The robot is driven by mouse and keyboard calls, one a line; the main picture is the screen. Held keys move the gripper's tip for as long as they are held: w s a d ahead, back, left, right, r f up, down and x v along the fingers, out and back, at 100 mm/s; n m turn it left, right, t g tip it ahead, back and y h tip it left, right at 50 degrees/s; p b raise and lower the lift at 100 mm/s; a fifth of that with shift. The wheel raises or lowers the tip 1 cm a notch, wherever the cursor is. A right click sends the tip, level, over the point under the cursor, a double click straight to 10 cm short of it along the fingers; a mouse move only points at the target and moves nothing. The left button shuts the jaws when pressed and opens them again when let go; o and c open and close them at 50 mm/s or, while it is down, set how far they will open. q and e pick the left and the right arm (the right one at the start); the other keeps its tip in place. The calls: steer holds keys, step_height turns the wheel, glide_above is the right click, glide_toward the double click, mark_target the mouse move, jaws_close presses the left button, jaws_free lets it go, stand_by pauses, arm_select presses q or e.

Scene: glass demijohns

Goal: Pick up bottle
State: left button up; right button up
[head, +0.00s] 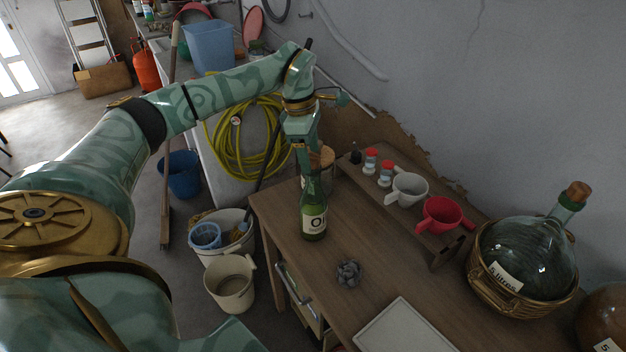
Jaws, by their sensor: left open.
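A green glass bottle (313,213) with a pale label stands upright on the wooden table (375,270), near its left edge. My left gripper (306,170) points down at the bottle's neck from above. It is open; its fingers are close to the neck, and I cannot tell whether they touch it. The top of the bottle is partly hidden by the gripper. My right gripper is not in view.
A small shelf with a white cup (408,189), a red cup (440,214) and red-capped jars stands behind. A wicker-cased demijohn (520,262) is at right. A grey object (348,273) and pale tray (405,330) lie in front.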

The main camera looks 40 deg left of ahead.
mark_target(314, 167)
arm_select(q)
steer(key=f, duration=0.3)
steer(key=w+f, duration=0.1)
steer(key=f, duration=0.1)
steer(key=shift+w+d, duration=0.1)
steer(key=shift+d, duration=0.15)
steer(key=shift+c, duration=0.3)
steer(key=shift+r, duration=0.1)
jaws_close()
